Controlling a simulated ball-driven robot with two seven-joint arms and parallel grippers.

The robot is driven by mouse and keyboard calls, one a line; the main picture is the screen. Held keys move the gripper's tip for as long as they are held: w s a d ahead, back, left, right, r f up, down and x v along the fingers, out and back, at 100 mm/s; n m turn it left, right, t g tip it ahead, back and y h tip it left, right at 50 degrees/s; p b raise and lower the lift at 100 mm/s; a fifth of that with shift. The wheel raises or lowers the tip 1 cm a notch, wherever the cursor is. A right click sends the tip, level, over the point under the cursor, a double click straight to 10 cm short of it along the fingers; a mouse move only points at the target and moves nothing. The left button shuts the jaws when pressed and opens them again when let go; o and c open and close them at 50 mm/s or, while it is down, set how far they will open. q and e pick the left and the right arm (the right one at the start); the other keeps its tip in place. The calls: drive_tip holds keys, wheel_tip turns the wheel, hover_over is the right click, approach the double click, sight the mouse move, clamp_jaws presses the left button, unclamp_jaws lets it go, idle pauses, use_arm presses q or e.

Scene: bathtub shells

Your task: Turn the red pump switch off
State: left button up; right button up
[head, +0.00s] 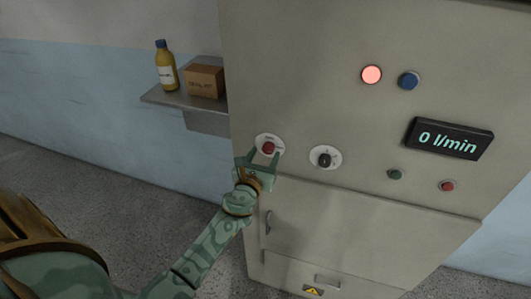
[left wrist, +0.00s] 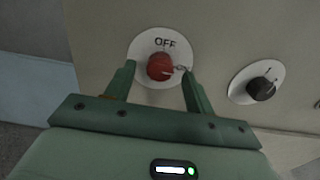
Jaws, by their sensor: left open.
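The red pump switch (head: 268,147) is a round knob on a white disc on the grey cabinet front. In the left wrist view the red knob (left wrist: 160,67) sits between my fingertips, with "OFF" printed above it. A pale pointer line on the knob points to the right, toward lettering partly hidden by the right finger. My left gripper (head: 262,160) is open, with one finger on each side of the knob; it also shows in the left wrist view (left wrist: 158,80). I cannot tell whether the fingers touch the knob. My right gripper is not in view.
A black knob (head: 325,159) is right of the switch. The display (head: 449,139) reads "0 l/min". A lit red lamp (head: 371,74), blue button (head: 408,80), and small green (head: 395,174) and red (head: 447,186) buttons are on the cabinet. A shelf (head: 160,97) holds a bottle (head: 166,70) and box (head: 205,82).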

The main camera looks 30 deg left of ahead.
use_arm(q)
drive_tip(key=shift+x, duration=0.85)
drive_tip(key=c, duration=1)
